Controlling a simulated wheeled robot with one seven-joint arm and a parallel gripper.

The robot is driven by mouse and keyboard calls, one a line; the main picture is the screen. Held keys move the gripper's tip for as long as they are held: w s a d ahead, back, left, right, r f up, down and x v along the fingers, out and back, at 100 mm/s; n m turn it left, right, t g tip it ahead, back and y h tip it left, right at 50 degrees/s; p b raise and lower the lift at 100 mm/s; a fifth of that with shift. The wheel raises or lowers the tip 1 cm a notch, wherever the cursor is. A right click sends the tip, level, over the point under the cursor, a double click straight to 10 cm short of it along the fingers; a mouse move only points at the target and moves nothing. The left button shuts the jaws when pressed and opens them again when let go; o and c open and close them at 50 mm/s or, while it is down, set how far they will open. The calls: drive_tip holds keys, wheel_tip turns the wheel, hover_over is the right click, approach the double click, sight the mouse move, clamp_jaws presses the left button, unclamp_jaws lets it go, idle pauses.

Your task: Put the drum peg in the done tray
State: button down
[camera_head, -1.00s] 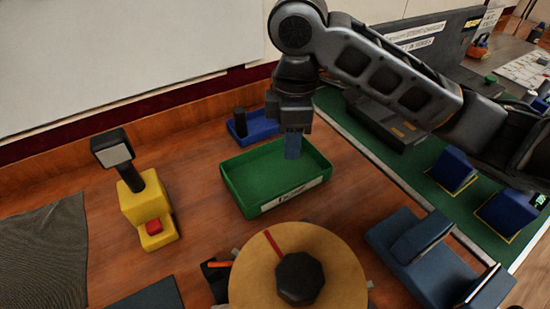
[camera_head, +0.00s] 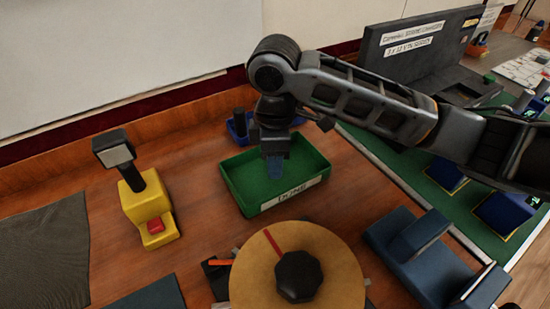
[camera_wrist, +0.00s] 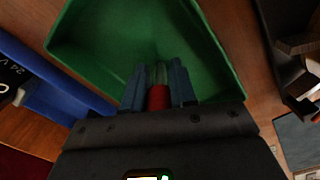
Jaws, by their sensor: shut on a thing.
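The done tray, a green open tray (camera_head: 238,187) with a white label on its front wall, stands mid-table. It also fills much of the wrist view (camera_wrist: 95,42), and its visible floor looks empty. My gripper (camera_head: 275,172) is over the tray, pointing down. In the wrist view my gripper (camera_wrist: 158,80) is shut on the drum peg (camera_wrist: 158,98), whose red part sits between the two blue-grey fingers. A paler end of the peg points toward the tray floor. The head view does not show the peg clearly. I cannot tell its height above the floor.
A tan drum (camera_head: 250,275) with a black knob and red stripe stands in front of the tray. A blue tray (camera_head: 233,138) holding a dark upright piece is behind it. A yellow stand (camera_head: 145,205) is left, a blue cradle (camera_head: 415,250) right. Table between stand and tray is clear.

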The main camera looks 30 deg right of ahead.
drive_tip(key=c, duration=0.9)
unclamp_jaws()
wheel_tip(320, 180, up, 12)
drive_tip(key=shift+r, duration=0.1)
